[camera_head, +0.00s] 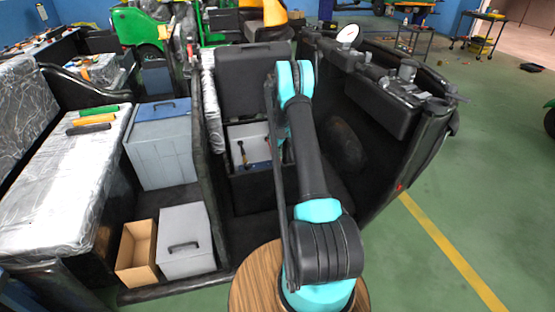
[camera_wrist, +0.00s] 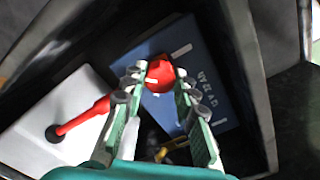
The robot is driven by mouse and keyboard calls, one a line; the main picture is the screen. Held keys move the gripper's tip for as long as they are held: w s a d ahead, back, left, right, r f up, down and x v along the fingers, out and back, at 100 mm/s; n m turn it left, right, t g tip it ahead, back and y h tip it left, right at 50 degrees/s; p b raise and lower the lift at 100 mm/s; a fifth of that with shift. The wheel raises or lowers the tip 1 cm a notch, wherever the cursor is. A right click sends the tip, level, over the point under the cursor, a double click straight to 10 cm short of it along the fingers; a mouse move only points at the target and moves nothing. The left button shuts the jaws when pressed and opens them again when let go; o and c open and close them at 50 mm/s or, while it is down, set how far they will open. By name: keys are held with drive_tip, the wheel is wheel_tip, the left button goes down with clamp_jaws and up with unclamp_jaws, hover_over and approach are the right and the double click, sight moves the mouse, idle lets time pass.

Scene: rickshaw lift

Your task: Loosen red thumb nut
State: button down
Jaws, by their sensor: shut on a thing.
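The red thumb nut (camera_wrist: 158,74) shows in the wrist view, on top of a blue battery (camera_wrist: 205,65) with white lettering. My gripper (camera_wrist: 159,78) has one green-and-grey finger on each side of the nut and is shut on it. The fingers partly cover the battery. In the head view my arm reaches down into the compartment of the black vehicle, and my gripper is hidden there behind the arm.
A red-handled tool with a black end (camera_wrist: 82,118) lies on a white surface (camera_wrist: 40,130) left of the fingers. Dark compartment walls surround the battery closely. A grey box (camera_head: 186,240) and an open cardboard box (camera_head: 138,252) stand at the left.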

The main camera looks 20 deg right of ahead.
drive_tip(key=c, duration=1.2)
unclamp_jaws()
drive_tip(key=shift+r, duration=0.15)
wheel_tip(320, 180, up, 12)
drive_tip(key=shift+f, duration=0.1)
